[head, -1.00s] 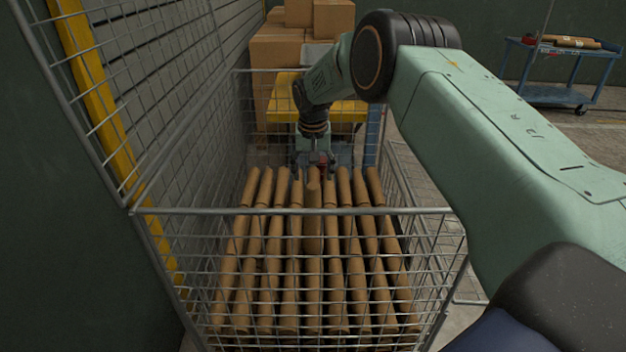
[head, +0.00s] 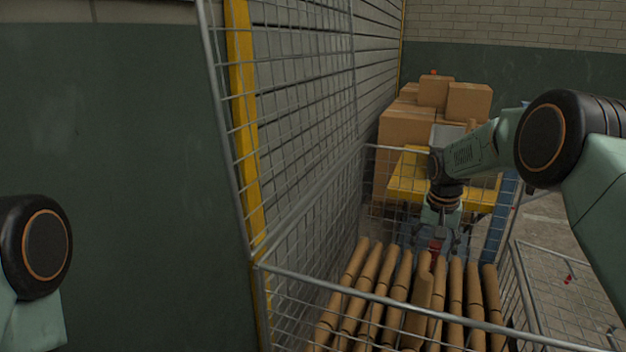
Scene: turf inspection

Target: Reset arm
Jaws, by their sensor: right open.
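My right arm comes in from the right edge and bends down over the wire cage. My right gripper (head: 438,247) is open and points down just above the far ends of the brown tubes (head: 361,297). A small red part shows between its fingers; I cannot tell what it belongs to. One middle tube (head: 416,308) stands slightly above its neighbours, close below the gripper. Of my left arm, only a black-capped joint and a green link show at the left edge; its gripper is out of view.
The wire cage (head: 430,308) holds several tubes in a row. Its tall mesh side and a yellow post (head: 244,120) stand left of them. Behind are a yellow platform (head: 408,185) and stacked cartons (head: 410,130).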

